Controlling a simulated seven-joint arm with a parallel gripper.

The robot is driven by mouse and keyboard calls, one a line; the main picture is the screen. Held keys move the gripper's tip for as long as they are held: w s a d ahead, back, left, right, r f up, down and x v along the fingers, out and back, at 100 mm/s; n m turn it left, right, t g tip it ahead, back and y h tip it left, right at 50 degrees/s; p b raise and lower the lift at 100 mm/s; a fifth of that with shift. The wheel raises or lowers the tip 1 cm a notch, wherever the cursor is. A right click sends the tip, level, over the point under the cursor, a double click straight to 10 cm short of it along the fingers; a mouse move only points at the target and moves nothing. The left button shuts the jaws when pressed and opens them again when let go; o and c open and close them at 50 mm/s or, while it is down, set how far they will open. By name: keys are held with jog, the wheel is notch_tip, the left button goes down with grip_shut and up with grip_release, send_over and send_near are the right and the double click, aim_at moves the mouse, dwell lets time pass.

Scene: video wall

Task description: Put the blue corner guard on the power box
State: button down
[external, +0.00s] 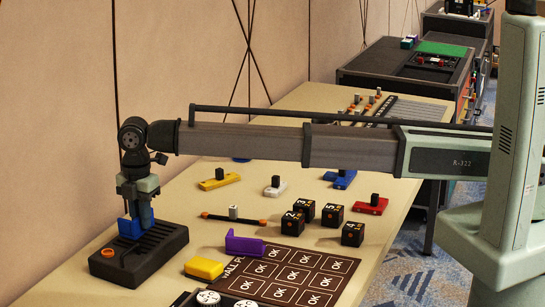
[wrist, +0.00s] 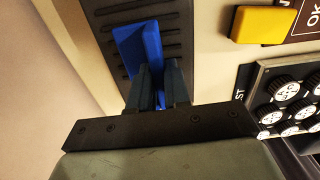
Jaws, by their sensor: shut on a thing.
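The blue corner guard (external: 130,228) is at the left of the table, over the black ribbed power box (external: 165,246). My gripper (external: 138,208) points down and is shut on the guard. In the wrist view the guard (wrist: 140,52) stands out beyond my fingertips (wrist: 156,82), with the ribbed top of the power box (wrist: 178,15) behind it. The guard's lower edge is close to the box top; I cannot tell whether they touch. The box has an orange round knob (external: 108,253) at its left end.
A yellow block (external: 204,268) and a purple corner guard (external: 244,243) lie right of the box. Black numbered cubes (external: 304,209) and a dark OK board (external: 290,272) are farther right. A panel with round dials (external: 208,298) is at the front. The wall is close on the left.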

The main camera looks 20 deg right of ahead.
jog(key=shift+f, duration=1.3)
jog(key=shift+f, duration=0.15)
jog(key=c, duration=1.1)
grip_release()
notch_tip(320, 180, up, 12)
jog(key=shift+r, duration=0.15)
